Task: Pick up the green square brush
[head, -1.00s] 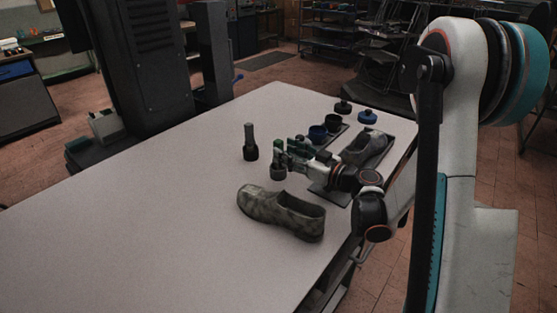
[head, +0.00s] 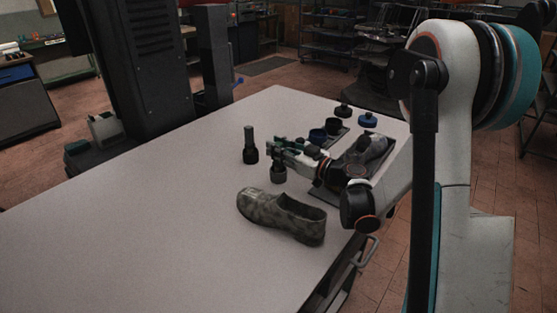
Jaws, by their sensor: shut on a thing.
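The green square brush (head: 278,175) stands upright on the table, its dark base showing below my gripper (head: 277,152). The fingers are shut around its upper part and hide most of the handle. Its colour and square shape are hard to make out at this size. A second brush (head: 250,147), with a grey upright handle and a dark base, stands on the table just left of my gripper, apart from it.
A mottled grey-green shoe (head: 281,215) lies in front of my gripper. Another shoe (head: 366,149) lies on a dark tray behind my wrist. The table's left side (head: 130,230) is clear.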

